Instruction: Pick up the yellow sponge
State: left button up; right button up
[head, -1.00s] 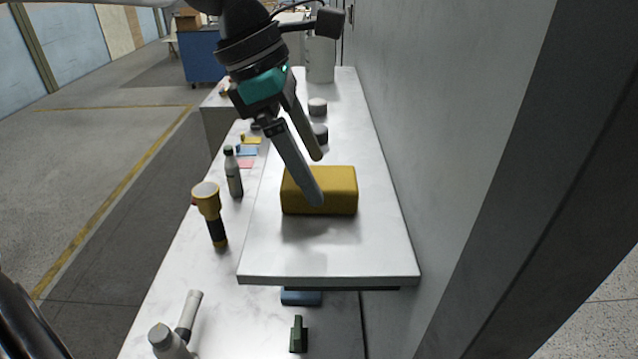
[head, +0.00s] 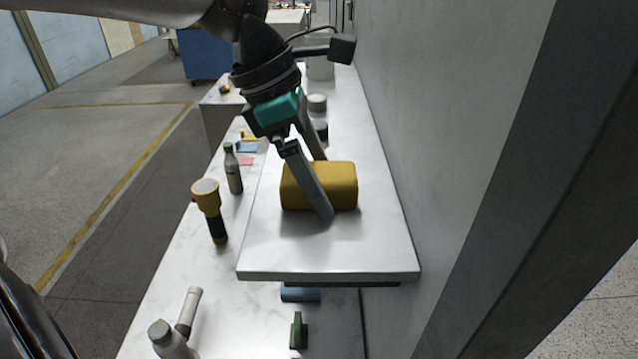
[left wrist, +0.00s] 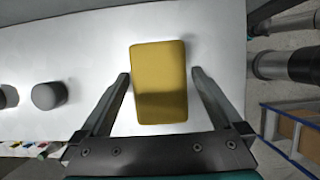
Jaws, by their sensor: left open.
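The yellow sponge (head: 340,184) lies on the raised white shelf (head: 330,257) in the head view. My left gripper (head: 326,188) is open and low at the sponge, with one finger in front of it and the other partly hidden behind it. In the left wrist view the sponge (left wrist: 159,80) lies between the two spread fingers, with a gap on either side. The fingertips (left wrist: 160,74) reach along about half of its length. My right gripper is not in view.
Grey round containers (head: 317,103) stand farther back on the shelf. A wall (head: 440,120) runs close along the right. On the lower counter are a yellow and black flashlight (head: 209,210), a grey bottle (head: 233,170) and a green item (head: 298,331).

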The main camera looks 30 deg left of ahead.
aim_at(319, 172)
pick_arm(q)
jog(key=shift+f, duration=0.15)
jog(key=c, duration=1.2)
jog(key=shift+c, duration=0.2)
jog(key=shift+r, duration=0.25)
notch_tip(319, 172, up, 10)
